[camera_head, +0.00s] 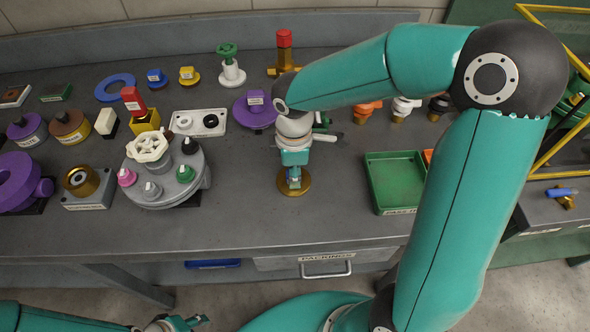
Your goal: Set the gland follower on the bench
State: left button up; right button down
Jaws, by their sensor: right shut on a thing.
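My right gripper (293,172) points down over the middle of the grey bench (240,215). It is shut on a small brass flanged piece, which I take to be the gland follower (301,188). Its round brass flange shows below the fingers, at the bench top. The gripper hides its upper part, and I cannot tell whether its underside touches the bench. My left gripper (182,323) is low at the bottom edge, in front of the bench and away from the parts. Its fingers are too small and cut off to judge.
A round grey stand with coloured knobs (197,194) is to the left. A green tray (375,200) is to the right. Several valve parts line the back, including a purple flanged piece (241,111). The bench front around the gripper is clear. A packings drawer (285,264) is below.

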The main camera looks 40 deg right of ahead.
jog(key=c, duration=0.9)
grip_release()
jog(key=shift+f, duration=0.1)
notch_tip(320, 180, up, 12)
jog(key=shift+r, duration=0.15)
